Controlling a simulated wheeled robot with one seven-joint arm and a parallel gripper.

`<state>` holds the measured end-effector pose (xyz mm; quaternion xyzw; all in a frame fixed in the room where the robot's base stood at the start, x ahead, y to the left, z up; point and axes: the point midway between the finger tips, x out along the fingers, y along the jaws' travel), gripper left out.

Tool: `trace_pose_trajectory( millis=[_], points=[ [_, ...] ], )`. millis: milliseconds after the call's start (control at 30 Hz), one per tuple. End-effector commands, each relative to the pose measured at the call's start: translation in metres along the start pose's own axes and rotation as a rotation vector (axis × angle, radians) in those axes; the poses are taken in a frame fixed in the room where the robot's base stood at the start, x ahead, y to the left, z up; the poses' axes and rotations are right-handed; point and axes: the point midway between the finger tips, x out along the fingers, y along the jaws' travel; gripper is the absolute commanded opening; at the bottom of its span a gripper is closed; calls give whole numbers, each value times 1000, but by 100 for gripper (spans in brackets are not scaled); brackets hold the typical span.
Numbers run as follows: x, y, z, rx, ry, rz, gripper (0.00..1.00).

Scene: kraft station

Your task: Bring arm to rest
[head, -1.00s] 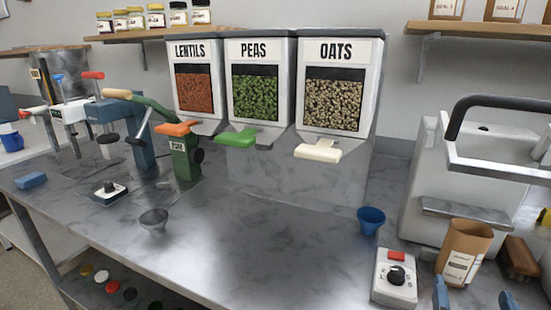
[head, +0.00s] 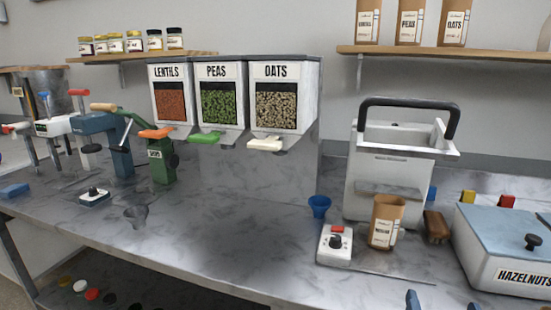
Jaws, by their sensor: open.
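My gripper (head: 443,303) shows only as two blue fingertips at the bottom edge of the head view, right of centre. The fingertips stand apart with nothing visible between them. They appear in front of the counter's edge, below the brown paper bag (head: 385,222) and the white control box (head: 335,244). The rest of my arm is out of view.
The marble counter (head: 215,245) has clear room in the middle. Lentils, peas and oats dispensers (head: 283,105) stand behind. A white sealing machine (head: 383,165) with a black handle, a blue funnel (head: 319,206), a brown brush (head: 436,227) and a hazelnuts bin (head: 505,250) are at right.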

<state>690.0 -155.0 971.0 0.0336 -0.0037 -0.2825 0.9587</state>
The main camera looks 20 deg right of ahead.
Motion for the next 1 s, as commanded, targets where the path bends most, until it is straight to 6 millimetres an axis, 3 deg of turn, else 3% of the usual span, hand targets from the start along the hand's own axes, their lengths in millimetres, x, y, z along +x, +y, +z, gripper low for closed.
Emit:
trace_pose_trajectory(
  millis=[267, 567, 667, 800, 1000],
  points=[
    [-27, 8, -17, 214, 54, 60, 100],
    [-80, 20, -42, 642, 182, 136, 100],
    [-109, 23, -50, 865, 256, 154, 100],
    [-161, 24, -58, 1283, 403, 147, 100],
    [-232, 16, -52, 1911, 617, 31, 100]
  ],
)
